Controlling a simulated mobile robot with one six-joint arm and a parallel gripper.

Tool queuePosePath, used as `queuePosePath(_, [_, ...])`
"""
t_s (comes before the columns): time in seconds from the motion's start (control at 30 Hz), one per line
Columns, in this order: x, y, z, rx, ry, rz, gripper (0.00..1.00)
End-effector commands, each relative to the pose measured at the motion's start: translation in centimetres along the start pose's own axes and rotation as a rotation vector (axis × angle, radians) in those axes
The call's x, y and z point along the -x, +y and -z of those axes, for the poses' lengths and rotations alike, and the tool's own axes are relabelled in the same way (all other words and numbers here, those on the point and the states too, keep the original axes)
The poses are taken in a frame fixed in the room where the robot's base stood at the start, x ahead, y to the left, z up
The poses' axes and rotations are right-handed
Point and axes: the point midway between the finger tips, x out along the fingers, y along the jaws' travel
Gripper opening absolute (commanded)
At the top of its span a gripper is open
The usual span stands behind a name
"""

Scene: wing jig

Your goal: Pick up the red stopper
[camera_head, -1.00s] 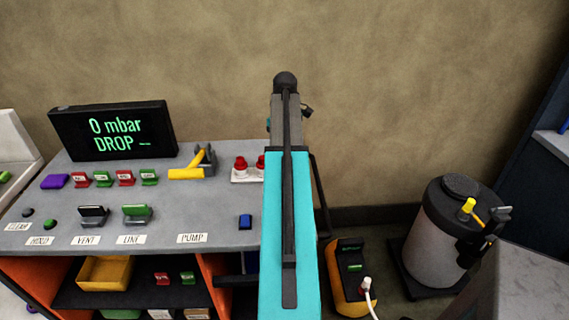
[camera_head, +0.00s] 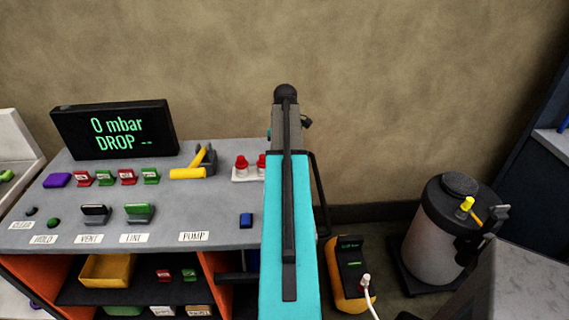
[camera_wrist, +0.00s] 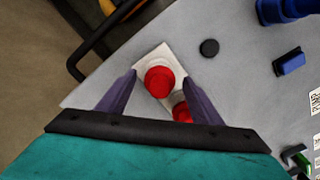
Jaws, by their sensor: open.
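Two red stoppers stand on a small white tray (camera_head: 246,179) at the right end of the grey bench top. The left red stopper (camera_head: 241,163) shows whole in the head view. The other red stopper (camera_head: 261,162) is partly hidden by my teal arm. The second red stopper (camera_wrist: 181,112) is nearer my palm and partly covered. My gripper (camera_wrist: 160,83) is open and empty, its purple fingers either side of the tray (camera_wrist: 150,58).
A black round knob (camera_wrist: 209,47) and a blue block (camera_wrist: 289,62) sit beside the tray. A yellow-handled tool (camera_head: 190,165) lies left of it. A dark bar frame (camera_wrist: 95,45) runs past the bench edge. A grey canister (camera_head: 440,235) stands on the floor at right.

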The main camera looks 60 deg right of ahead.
Motion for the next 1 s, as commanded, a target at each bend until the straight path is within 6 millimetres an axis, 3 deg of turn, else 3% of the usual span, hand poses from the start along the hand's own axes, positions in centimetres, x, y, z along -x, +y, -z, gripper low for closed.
queuePosePath(0.07, [0.0, 0.0, 0.0, 0.0, 0.0, 0.0, 0.6])
queuePosePath(0.33, [0.0, 0.0, 0.0, 0.0, 0.0, 0.0, 0.16])
queuePosePath(0.73, [0.2, 0.1, 0.0, 0.0, 0.001, -0.001, 0.16])
queuePosePath(1.0, [1.5, 0.1, 0.0, 0.0, 0.001, -0.001, 0.16])
